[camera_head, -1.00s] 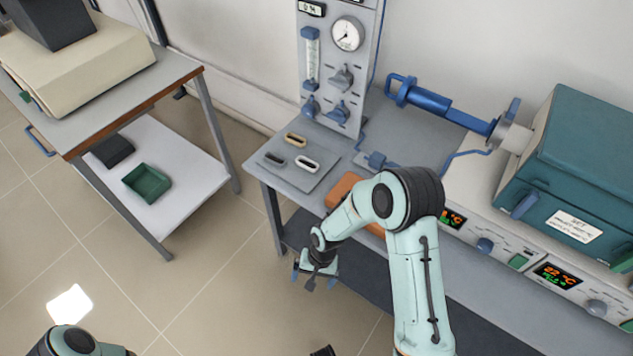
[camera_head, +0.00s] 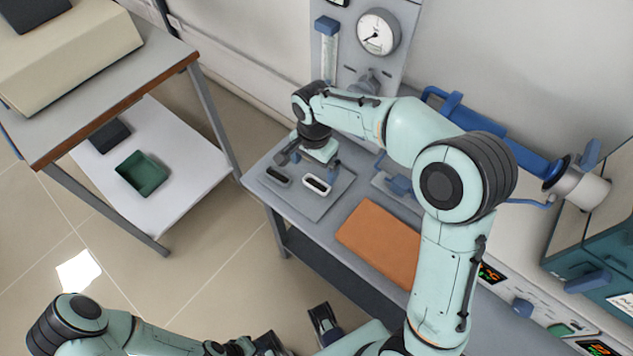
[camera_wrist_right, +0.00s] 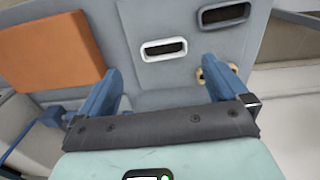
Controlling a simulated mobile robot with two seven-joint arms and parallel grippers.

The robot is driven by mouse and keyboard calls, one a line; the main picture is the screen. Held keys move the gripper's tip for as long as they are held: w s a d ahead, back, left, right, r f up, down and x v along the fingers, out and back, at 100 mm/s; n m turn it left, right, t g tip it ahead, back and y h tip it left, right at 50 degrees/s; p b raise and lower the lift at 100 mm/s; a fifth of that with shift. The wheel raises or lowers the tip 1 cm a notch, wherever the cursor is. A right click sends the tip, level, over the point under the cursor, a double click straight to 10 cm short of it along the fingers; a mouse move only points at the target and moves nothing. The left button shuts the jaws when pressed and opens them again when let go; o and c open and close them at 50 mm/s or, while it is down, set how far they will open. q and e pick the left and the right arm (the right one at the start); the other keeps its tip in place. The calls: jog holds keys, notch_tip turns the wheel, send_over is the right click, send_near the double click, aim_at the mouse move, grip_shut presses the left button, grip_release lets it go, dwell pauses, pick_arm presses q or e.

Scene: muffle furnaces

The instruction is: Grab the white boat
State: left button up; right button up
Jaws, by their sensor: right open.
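The white boat (camera_head: 316,184) is a small oval dish with a dark hollow, lying on a grey plate (camera_head: 318,207) on the bench. In the right wrist view, the white boat (camera_wrist_right: 164,49) lies ahead of the gap between the fingers, apart from them. My right gripper (camera_head: 312,160) is open and empty over the plate's back part. In the right wrist view, the right gripper (camera_wrist_right: 163,84) has its fingers wide apart. A tan boat (camera_wrist_right: 204,76) is partly covered by the right-hand finger.
A grey boat (camera_head: 278,176) lies left of the white one; it also shows in the wrist view (camera_wrist_right: 224,14). An orange block (camera_head: 380,243) lies right of the plate. A gauge panel (camera_head: 375,60) stands behind. A green tray (camera_head: 142,173) is on the left table's lower shelf.

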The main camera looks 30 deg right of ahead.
aim_at(317, 186)
notch_tip(317, 186, down, 4)
jog(key=f, duration=0.3)
jog(key=w+d+f, duration=0.1)
jog(key=shift+f+b, duration=0.3)
jog(key=shift+f, duration=0.45)
jog(key=c, duration=0.8)
